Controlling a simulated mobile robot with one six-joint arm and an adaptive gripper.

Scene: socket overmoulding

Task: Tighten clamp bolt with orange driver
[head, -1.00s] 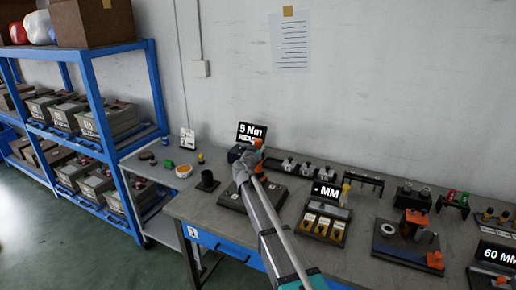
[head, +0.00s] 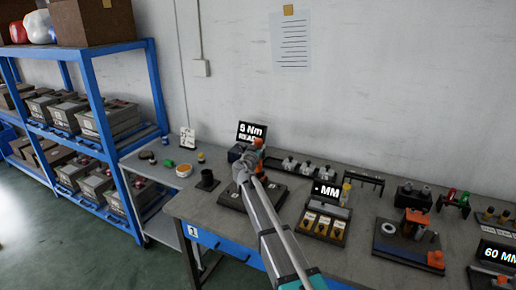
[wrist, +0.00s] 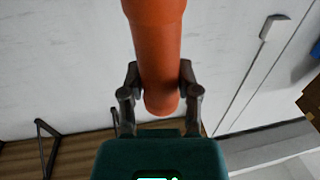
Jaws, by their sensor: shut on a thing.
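My gripper (wrist: 160,80) is shut on the orange driver (wrist: 157,45), with a finger on each side of its handle in the wrist view. In the head view the orange driver (head: 259,143) shows just beyond my gripper (head: 252,163), above the left part of the bench. A dark fixture plate (head: 279,192) lies below, partly covered by my arm. The clamp bolt and the driver's tip cannot be made out, so I cannot tell whether they touch.
A "9 Nm" display (head: 252,131) stands behind my gripper. A "MM" display (head: 326,190) with a tray of yellow-marked parts (head: 324,228) is to the right. A black cup (head: 207,181) stands left. A blue shelf rack (head: 93,110) is at far left.

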